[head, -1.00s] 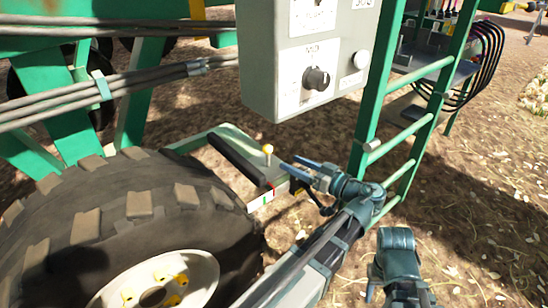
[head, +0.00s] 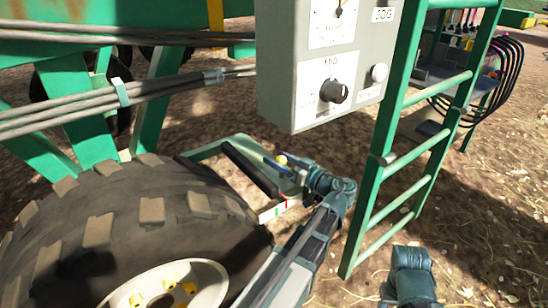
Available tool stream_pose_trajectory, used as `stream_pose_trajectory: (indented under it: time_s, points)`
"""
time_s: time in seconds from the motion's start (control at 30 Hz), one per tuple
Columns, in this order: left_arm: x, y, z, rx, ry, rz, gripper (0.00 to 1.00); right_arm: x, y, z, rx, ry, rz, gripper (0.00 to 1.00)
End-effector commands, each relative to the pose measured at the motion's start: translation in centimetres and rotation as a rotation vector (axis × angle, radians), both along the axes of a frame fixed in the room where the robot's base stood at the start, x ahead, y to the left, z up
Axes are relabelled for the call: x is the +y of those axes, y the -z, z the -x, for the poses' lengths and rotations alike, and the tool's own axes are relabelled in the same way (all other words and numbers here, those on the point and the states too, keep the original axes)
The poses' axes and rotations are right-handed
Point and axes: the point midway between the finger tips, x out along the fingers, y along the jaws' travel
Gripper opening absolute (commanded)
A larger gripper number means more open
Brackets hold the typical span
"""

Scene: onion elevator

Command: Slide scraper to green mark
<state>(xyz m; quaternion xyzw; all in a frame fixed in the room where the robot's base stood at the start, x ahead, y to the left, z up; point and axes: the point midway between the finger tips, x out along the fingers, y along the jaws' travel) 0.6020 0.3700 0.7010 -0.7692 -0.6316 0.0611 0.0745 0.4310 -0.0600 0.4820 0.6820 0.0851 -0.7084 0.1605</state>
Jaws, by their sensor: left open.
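The scraper appears as a dark bar (head: 246,166) on a green frame beside the big tire. A lever with a yellow knob (head: 281,159) stands by it. A white scale strip (head: 272,212) with red and green marks lies at the bar's near end; the green mark (head: 277,209) is small. My left gripper (head: 284,165) is open at the yellow knob, its fingers seen close to it. I cannot tell whether the knob is between the fingers. The lever's stem is mostly hidden by the gripper. Part of my right arm shows at the bottom right, without its fingers.
A green ladder (head: 385,160) stands to the right. The large tire (head: 120,215) fills the lower left. Bare straw-covered ground (head: 470,220) lies at the right.

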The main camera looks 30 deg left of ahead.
Motion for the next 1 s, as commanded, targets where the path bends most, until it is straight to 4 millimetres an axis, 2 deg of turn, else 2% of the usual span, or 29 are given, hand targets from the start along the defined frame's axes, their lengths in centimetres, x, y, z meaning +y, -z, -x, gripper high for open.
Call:
stream_pose_trajectory:
  time_s: [0.2,0.53,0.57,0.9,0.93,1.0]
  points:
    - [1.7,0.0,-0.4,0.000,0.000,0.000,0.69,0.0,0.0,0.0,0.000,0.000,0.000,0.50]
    - [1.9,0.0,-0.4,0.000,0.001,0.000,0.69,0.0,0.0,0.0,0.000,0.000,0.000,0.50]
    - [1.9,0.0,-0.4,0.000,0.001,0.000,0.65,0.0,0.0,0.0,0.000,0.000,0.000,0.50]
    - [1.9,0.0,-0.4,0.000,0.000,0.000,0.04,0.0,0.0,0.0,0.000,0.000,0.000,0.50]
    - [1.9,0.0,-0.4,0.000,0.000,0.000,0.00,0.0,0.0,0.0,0.000,0.000,0.000,0.50]
    - [1.9,0.0,-0.4,0.000,0.000,0.000,0.00,0.0,0.0,0.0,0.000,0.000,0.000,0.50]
